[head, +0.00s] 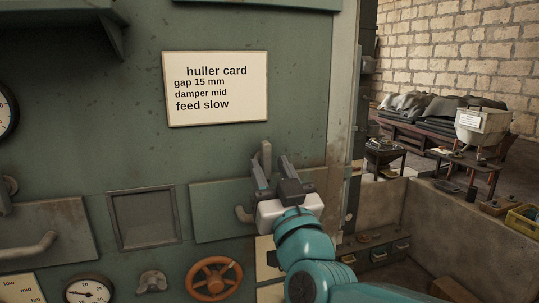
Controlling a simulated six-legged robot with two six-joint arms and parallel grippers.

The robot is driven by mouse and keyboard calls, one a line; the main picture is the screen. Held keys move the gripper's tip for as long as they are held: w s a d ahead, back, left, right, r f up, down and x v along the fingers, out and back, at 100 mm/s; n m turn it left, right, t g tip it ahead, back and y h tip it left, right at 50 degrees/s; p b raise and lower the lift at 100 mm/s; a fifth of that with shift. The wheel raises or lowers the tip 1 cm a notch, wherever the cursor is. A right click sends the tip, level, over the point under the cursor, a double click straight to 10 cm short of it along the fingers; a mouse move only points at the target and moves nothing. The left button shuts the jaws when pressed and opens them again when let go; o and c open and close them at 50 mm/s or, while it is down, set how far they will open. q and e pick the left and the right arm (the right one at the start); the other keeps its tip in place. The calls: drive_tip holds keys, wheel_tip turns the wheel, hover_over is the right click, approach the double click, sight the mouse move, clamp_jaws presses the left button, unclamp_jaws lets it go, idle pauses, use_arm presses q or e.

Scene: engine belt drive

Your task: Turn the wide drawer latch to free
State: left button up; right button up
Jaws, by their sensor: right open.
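A small grey upright lever (266,151), which looks like the drawer latch, stands on the green machine front above a wide drawer (215,213). My right gripper (271,166) is open in front of it, with its two dark fingers pointing up, one to each side of the lever in the picture. I cannot tell whether they touch it. The gripper body hides the lever's lower part and some of the drawer, whose handle (242,214) shows just to the left. My left gripper is not in view.
A huller card (217,88) hangs above. An empty square recess (145,218), an orange handwheel (214,279), a wing knob (152,281) and a dial (88,291) lie left and below. A plate with a bar handle (35,245) is at far left. Benches stand at right.

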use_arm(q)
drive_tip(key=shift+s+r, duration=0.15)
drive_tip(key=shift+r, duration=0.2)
use_arm(e)
drive_tip(key=shift+w+a+r, duration=0.15)
drive_tip(key=shift+w+r, duration=0.1)
drive_tip(key=shift+r, duration=0.1)
drive_tip(key=shift+w+f, duration=0.1)
drive_tip(key=shift+w, duration=0.1)
drive_tip(key=shift+c, duration=0.3)
clamp_jaws()
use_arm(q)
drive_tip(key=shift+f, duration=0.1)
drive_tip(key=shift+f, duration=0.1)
